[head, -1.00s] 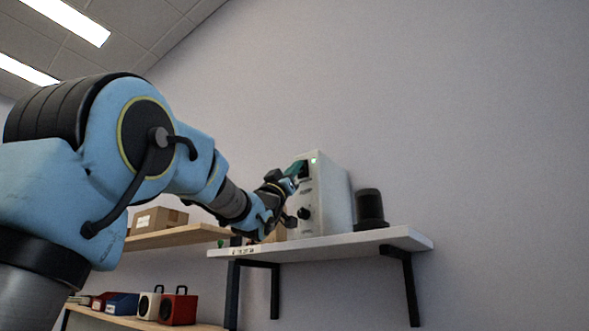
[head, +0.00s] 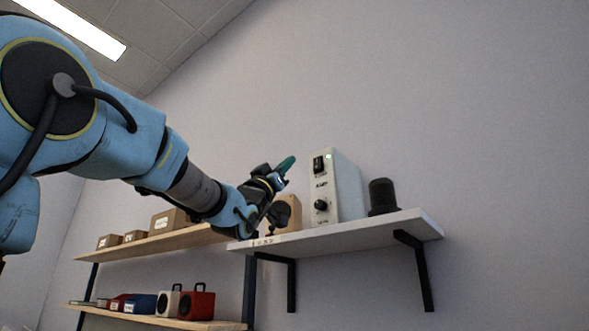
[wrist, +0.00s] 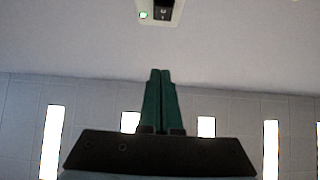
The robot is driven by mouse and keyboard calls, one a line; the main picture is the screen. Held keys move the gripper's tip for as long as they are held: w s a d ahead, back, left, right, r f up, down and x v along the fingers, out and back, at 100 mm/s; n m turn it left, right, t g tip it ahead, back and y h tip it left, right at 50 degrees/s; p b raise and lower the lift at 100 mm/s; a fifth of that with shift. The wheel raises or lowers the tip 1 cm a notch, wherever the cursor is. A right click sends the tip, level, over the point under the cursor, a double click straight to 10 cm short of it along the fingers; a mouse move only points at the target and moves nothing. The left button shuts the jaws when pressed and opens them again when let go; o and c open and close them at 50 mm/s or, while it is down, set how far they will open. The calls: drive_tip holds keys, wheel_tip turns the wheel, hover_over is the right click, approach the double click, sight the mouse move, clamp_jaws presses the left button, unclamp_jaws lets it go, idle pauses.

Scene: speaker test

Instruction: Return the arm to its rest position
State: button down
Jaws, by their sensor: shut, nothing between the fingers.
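My gripper (head: 286,165) is at the end of my blue arm, in front of the shelf and to the left of the white box-shaped device. Its green fingers also show in the wrist view (wrist: 160,75), pressed together with nothing between them. The white device (head: 347,190) stands on the wall shelf, with a black switch, a black knob and a small green light on its front. Its top part with the switch and green light shows at the top of the wrist view (wrist: 148,17). A visible gap separates the fingertips from the device.
The white wall shelf (head: 400,228) also bears a dark cylinder (head: 382,196) and a wooden speaker (head: 294,210), partly behind my gripper. A wooden shelf (head: 150,245) at left holds cardboard boxes. A lower shelf holds a red case (head: 196,303) and others. The wall at upper right is clear.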

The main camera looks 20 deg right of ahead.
drive_tip(key=shift+s+a+f, duration=0.15)
drive_tip(key=shift+a+f, duration=0.15)
drive_tip(key=shift+a, duration=0.05)
idle(0.4)
